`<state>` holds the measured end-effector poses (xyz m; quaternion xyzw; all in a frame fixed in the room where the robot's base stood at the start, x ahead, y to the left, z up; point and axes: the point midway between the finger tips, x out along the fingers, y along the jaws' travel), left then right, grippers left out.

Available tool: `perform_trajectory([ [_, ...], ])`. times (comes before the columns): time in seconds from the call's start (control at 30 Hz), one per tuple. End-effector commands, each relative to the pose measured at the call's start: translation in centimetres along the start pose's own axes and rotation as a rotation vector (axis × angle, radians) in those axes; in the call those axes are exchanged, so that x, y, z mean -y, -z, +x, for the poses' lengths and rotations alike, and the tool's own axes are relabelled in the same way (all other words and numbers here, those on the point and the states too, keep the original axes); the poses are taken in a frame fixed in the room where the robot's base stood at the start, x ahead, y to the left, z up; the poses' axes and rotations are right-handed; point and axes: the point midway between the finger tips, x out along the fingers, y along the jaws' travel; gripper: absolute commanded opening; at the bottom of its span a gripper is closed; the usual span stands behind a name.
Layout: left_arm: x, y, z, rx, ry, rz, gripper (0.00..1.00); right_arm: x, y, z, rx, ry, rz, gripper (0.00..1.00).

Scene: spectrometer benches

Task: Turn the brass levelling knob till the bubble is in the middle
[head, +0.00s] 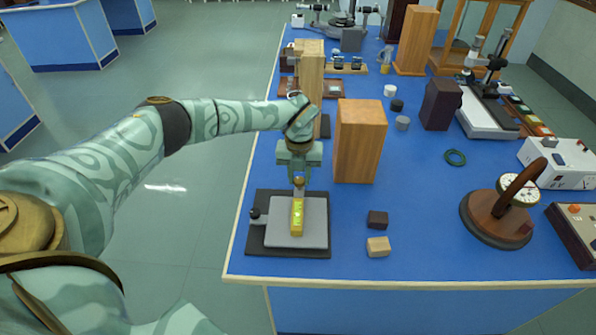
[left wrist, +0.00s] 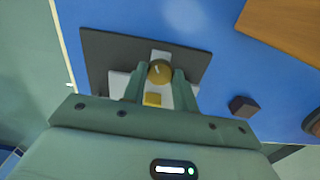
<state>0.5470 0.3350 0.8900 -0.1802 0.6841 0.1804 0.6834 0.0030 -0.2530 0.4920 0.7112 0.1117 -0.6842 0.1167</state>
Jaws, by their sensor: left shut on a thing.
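The brass levelling knob (head: 299,181) stands at the far side of a grey levelling plate (head: 315,222) on a dark base (head: 254,236). A yellow-green level vial (head: 297,216) lies on the plate; its bubble is too small to make out. My left gripper (head: 299,172) comes down from above and is shut on the knob. In the left wrist view the round knob (left wrist: 159,71) sits between the two fingers, with part of the yellow vial (left wrist: 152,99) just below it. My right gripper is in neither view.
A tall wooden block (head: 360,142) stands close to the right of my left gripper, and another wooden block (head: 311,75) stands behind it. Small dark (head: 377,219) and pale (head: 378,246) blocks lie right of the plate. The bench's left edge is close to the base.

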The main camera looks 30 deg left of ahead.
Motion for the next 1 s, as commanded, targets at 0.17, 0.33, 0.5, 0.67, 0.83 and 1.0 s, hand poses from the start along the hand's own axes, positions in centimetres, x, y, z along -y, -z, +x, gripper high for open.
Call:
perform_trajectory([
  [0.17, 0.0, 0.0, -0.3, 0.002, 0.001, 0.157, 0.06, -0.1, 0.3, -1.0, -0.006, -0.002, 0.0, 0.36],
  [0.33, 0.0, 0.0, -0.2, 0.002, 0.001, 0.29, 0.06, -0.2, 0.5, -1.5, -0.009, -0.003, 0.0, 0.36],
  [0.5, 0.0, -0.1, -0.2, 0.002, 0.0, 0.392, 0.06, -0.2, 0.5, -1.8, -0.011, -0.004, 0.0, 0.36],
  [0.67, 0.0, -0.1, -0.1, 0.002, 0.001, 0.456, 0.06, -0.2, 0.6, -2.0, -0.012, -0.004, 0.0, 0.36],
  [0.83, 0.0, -0.1, -0.1, 0.002, 0.001, 0.492, 0.06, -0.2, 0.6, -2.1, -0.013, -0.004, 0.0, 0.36],
  [1.0, 0.0, -0.1, -0.1, 0.002, 0.001, 0.504, 0.06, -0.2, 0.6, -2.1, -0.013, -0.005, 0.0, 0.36],
])
